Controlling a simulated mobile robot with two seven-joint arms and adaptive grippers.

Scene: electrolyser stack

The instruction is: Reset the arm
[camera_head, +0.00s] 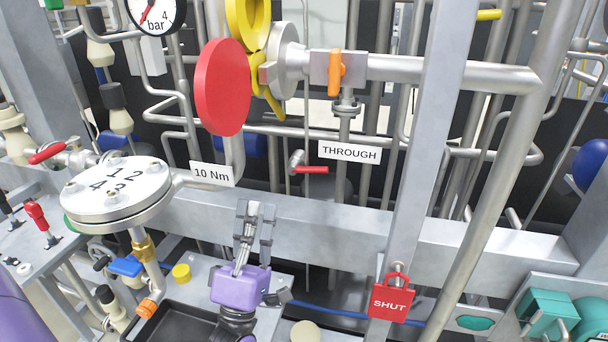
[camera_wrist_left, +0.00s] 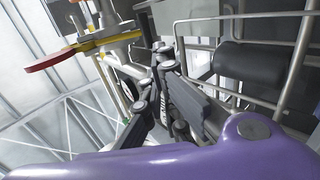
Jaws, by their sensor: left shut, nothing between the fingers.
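My left gripper (camera_head: 256,212) has a purple body and grey fingers. It points upward in front of the grey horizontal beam, at the lower middle of the head view. Its fingers are shut with nothing between them, and it appears apart from the fittings around it. The left wrist view also shows the left gripper's dark fingers (camera_wrist_left: 163,58), with pipes and frame parts beyond. My right gripper is in neither view.
A numbered flange (camera_head: 118,188) lies to the left. A red disc (camera_head: 222,88) and orange-handled valve (camera_head: 336,72) are above. A red SHUT tag (camera_head: 390,298) hangs on the right upright. A black tray (camera_head: 180,325) lies at lower left. Pipes crowd behind the beam (camera_head: 330,225).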

